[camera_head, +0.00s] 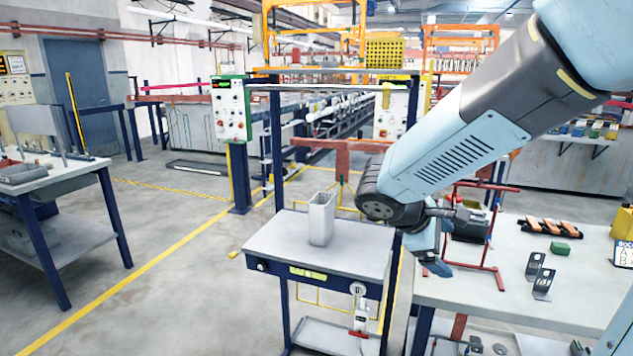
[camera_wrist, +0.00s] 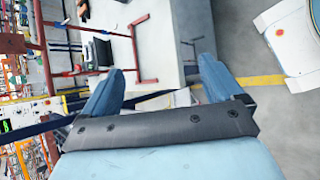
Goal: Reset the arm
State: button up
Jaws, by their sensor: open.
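My arm reaches in from the upper right in the head view. My gripper (camera_head: 432,262) hangs at its end, beside the left end of the right worktable (camera_head: 470,285). In the wrist view my gripper (camera_wrist: 160,85) has its two blue fingers spread wide apart. Nothing is between them; the white table and the grey floor show behind. The gripper appears clear of the table and of the red rack (camera_head: 497,268), though its exact height is hard to tell.
A small table (camera_head: 275,262) with an upright grey metal box (camera_head: 321,220) stands left of my gripper. The right worktable bears a green block (camera_head: 560,248), dark brackets (camera_head: 543,284) and a black-and-orange item (camera_head: 550,227). Open floor (camera_head: 165,270) lies at the left.

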jog(key=s+r+m+t+y, duration=0.2)
jog(key=s+r+m+y, duration=0.5)
jog(key=s+m, duration=0.4)
jog(key=shift+s+a+r+m+y, duration=0.3)
jog(key=shift+a+m+y, duration=0.15)
jog(key=shift+y, duration=0.25)
